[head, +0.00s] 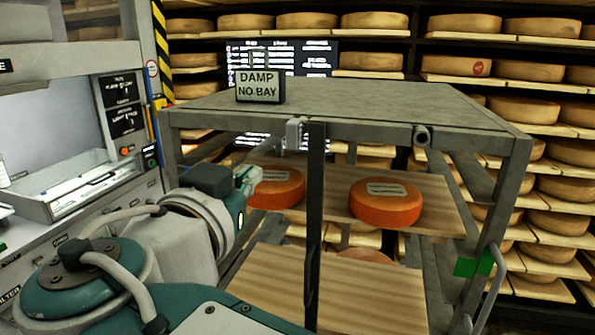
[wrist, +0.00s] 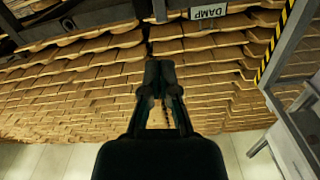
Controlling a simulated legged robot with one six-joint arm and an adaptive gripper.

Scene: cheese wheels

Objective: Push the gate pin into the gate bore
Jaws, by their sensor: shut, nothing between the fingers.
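A small grey block (head: 295,132) sits on the rack's front top edge, beside the top of a dark upright bar (head: 315,215). A thin pale rod-like part reaches left from the block; I cannot tell whether it is the gate pin. A short round grey fitting (head: 422,135) with a dark end is on the same edge further right; I cannot tell whether it holds the gate bore. My gripper (wrist: 160,65) is shut and empty in the wrist view, its dark fingers together. In the head view my arm's wrist is left of the bar, in front of the rack.
The rack (head: 470,118) carries orange cheese wheels (head: 386,202) on wooden boards and a "DAMP NO.BAY" sign (head: 259,88) on top. A control cabinet (head: 125,125) stands at the left. Shelves of cheese (head: 465,23) fill the back.

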